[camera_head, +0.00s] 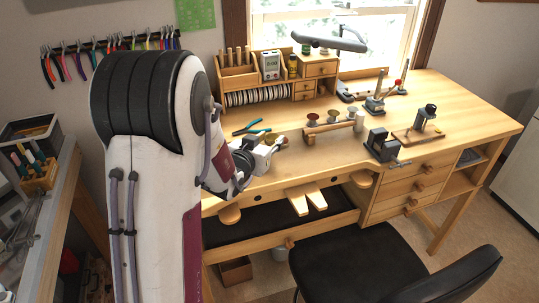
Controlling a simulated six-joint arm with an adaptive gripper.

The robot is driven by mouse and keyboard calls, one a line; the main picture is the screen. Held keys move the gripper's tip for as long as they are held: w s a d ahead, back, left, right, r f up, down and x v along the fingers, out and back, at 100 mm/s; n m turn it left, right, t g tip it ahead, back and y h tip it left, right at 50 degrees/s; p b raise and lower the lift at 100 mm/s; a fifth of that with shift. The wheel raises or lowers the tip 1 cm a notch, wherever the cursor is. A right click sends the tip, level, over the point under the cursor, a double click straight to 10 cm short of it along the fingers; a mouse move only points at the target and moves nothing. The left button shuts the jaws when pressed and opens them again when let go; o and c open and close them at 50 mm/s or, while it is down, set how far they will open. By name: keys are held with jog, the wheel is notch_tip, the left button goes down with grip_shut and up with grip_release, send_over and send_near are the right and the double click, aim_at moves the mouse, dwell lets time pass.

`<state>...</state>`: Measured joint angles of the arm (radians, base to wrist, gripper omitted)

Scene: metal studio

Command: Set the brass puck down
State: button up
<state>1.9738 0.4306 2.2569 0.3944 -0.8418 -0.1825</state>
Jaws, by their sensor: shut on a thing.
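My gripper (268,152) is over the left part of the wooden workbench (330,172), with my arm reaching in from the left foreground. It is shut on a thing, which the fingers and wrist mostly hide. The brass puck cannot be made out clearly at this size. A brass-olive round shape (283,141) shows just behind the fingers; I cannot tell whether it is the puck or something on the bench. I cannot tell whether the held thing touches the bench top.
Blue-handled pliers (252,127) lie behind my gripper. A wooden rack with spools (262,98) stands at the back. A wooden stand (330,129) and a dark metal block (381,145) are to the right. A black chair (357,265) is in front. Bare bench lies right of my gripper.

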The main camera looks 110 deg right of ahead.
jog(key=shift+f, duration=0.65)
jog(key=shift+f, duration=2.1)
jog(key=shift+f, duration=0.1)
jog(key=o, duration=0.9)
jog(key=shift+o, duration=0.2)
jog(key=shift+v, duration=3.8)
